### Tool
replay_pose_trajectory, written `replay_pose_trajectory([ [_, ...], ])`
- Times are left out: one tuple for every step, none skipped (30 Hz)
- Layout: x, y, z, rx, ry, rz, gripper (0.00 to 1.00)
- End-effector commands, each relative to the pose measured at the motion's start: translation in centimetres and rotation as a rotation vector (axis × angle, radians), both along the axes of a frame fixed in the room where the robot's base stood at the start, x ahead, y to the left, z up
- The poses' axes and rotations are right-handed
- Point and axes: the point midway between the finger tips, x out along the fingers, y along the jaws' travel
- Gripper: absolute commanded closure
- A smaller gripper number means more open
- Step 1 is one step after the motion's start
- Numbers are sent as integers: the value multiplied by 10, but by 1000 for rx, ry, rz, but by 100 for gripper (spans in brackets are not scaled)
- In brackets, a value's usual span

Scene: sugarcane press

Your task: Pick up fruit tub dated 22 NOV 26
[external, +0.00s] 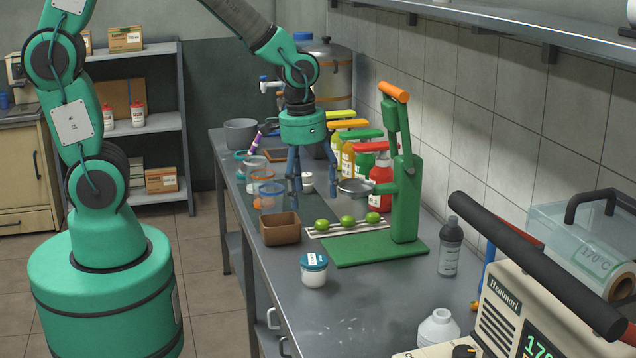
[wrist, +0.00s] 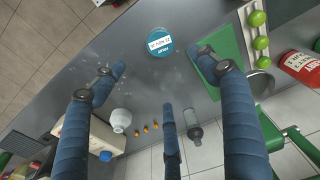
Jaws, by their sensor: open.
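A small white tub with a teal lid and a white label (external: 314,270) stands upright on the steel counter, in front of the green press. In the wrist view the same tub (wrist: 160,42) shows from above, beyond my fingers; the date on its label is too small to read surely. Several clear tubs with coloured rims, among them a blue-rimmed one (external: 272,196) and an orange-rimmed one (external: 257,174), stand farther back at the counter's left edge; no dates are legible there. My gripper (external: 312,190) is open and empty, pointing down above the counter, behind and above the teal-lidded tub.
The green press (external: 405,200) stands right of the tub. A brown box (external: 280,229) and a tray of limes (external: 347,220) lie behind it. A dark bottle (external: 450,248), a white bottle (external: 438,328) and the Heatmarl machine (external: 500,315) are to the right.

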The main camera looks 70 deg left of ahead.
Motion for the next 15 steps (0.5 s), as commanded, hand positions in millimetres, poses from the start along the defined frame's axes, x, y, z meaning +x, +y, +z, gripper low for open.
replay_pose_trajectory([
  [3,0,-16,-1,22,6,26],
  [5,0,-24,-1,33,10,26],
  [7,1,-33,-2,43,14,26],
  [8,1,-40,-1,53,17,26],
  [9,1,-46,-2,61,20,26],
  [11,1,-52,-2,67,24,26],
  [11,1,-56,-2,72,26,26],
  [12,1,-60,-2,77,28,26],
  [12,1,-64,-3,81,30,26],
  [12,1,-66,-2,83,31,26],
  [13,1,-68,-2,84,31,26],
  [13,1,-69,-3,85,32,26],
  [13,1,-69,-3,86,32,26],
  [13,1,-70,-3,86,33,26],
  [13,1,-70,-3,86,33,26],
])
